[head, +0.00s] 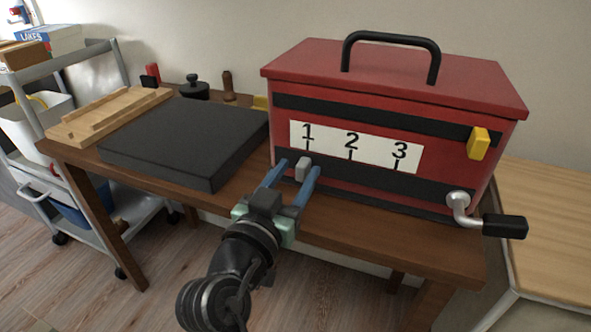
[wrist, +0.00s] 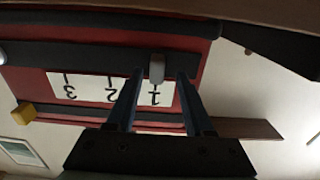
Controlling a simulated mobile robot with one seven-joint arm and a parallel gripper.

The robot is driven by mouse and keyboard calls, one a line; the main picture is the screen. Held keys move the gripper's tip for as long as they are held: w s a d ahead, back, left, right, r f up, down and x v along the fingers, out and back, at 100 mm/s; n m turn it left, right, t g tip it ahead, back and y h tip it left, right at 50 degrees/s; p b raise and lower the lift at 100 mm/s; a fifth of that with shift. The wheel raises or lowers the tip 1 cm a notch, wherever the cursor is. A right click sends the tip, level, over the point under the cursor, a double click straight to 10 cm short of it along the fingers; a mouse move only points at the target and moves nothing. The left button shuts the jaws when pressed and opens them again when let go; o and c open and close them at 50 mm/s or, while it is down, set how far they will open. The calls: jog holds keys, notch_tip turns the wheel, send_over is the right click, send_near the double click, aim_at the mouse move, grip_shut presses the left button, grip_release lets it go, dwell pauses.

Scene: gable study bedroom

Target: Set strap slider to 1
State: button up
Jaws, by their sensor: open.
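A red box (head: 420,82) with a black top handle stands on the wooden bench. Its front has a white label (head: 330,139) marked 1, 2 and 3 between two black straps. The grey strap slider (head: 302,168) sits on the lower strap (head: 380,189), just below the tick of 1. My gripper (head: 301,172) is open, with its blue fingers on either side of the slider. In the wrist view, which is upside down, the slider (wrist: 157,68) lies between the fingers and lines up with the 1. Whether a finger touches it I cannot tell.
A yellow tab (head: 478,143) is on the upper strap's right end. A crank with a black grip (head: 504,226) sticks out at the box's lower right. A dark slab (head: 185,140) and a wooden tray (head: 110,115) lie left on the bench (head: 400,251).

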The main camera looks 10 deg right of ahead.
jog(key=p+v, duration=0.1)
jog(key=v, duration=1.1)
jog(key=shift+p, duration=0.35)
jog(key=shift+a, duration=0.1)
jog(key=w+a+r+n+t+y+p, duration=0.1)
jog(key=w+r+t+y, duration=0.15)
jog(key=r, duration=0.75)
jog(key=w+r+n+t+y, duration=0.1)
jog(key=r+t+y, duration=0.15)
jog(key=r, duration=0.65)
jog(key=s+a+r+n+t+y+p, duration=0.1)
jog(key=s+r+n+t+y, duration=0.3)
jog(key=r, duration=0.7)
jog(key=s+r+n+t+y+p, duration=0.15)
jog(key=s+r+t, duration=0.35)
jog(key=r, duration=0.5)
notch_tip(320, 180, up, 36)
jog(key=g+p, duration=0.1)
jog(key=p, duration=3.5)
jog(key=shift+s+a+m+g+p, duration=0.15)
jog(key=shift+a+m+g+p, duration=0.15)
jog(key=shift+a+m+p, duration=0.1)
